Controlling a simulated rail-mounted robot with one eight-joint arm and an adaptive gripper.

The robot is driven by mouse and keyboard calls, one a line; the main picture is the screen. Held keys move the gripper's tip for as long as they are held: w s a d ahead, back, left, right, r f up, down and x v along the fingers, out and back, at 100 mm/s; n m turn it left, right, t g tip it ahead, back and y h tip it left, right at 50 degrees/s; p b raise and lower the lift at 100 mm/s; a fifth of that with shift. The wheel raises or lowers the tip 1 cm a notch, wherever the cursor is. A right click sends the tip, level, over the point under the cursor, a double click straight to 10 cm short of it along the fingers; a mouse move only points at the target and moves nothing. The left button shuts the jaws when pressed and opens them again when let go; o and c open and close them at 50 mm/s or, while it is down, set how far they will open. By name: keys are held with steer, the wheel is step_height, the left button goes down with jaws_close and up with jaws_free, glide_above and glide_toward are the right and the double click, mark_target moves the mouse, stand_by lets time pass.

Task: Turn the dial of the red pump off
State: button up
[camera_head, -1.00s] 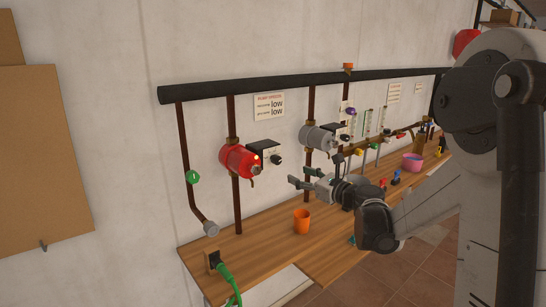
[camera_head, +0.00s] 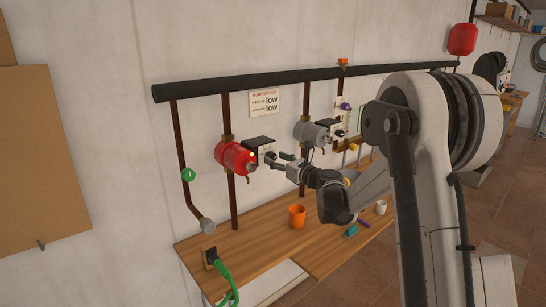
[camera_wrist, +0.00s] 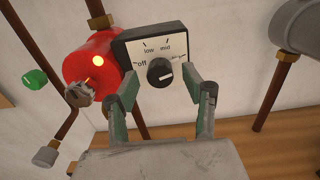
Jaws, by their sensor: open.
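The red pump (camera_head: 232,156) is mounted on a vertical pipe on the wall, with a glowing orange light on it; it also shows in the wrist view (camera_wrist: 90,60). Right beside it is its dark control box (camera_wrist: 130,45) with a white face marked off, low, mid and a partly hidden label at the right. The black dial (camera_wrist: 160,72) has a white mark that appears to point right, towards that label. My gripper (camera_wrist: 163,84) is open and empty in front of the dial, its fingers on either side of it in the picture, without clear contact. The head view shows my gripper (camera_head: 277,164) close to the box.
A grey pump (camera_head: 309,132) is on the wall to the right. A green round tag or valve (camera_head: 188,174) is on the left pipe. Below, the wooden bench (camera_head: 245,238) holds an orange cup (camera_head: 297,215) and a white mug (camera_head: 381,207).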

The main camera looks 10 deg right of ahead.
steer(key=shift+x, duration=1.1)
jaws_close()
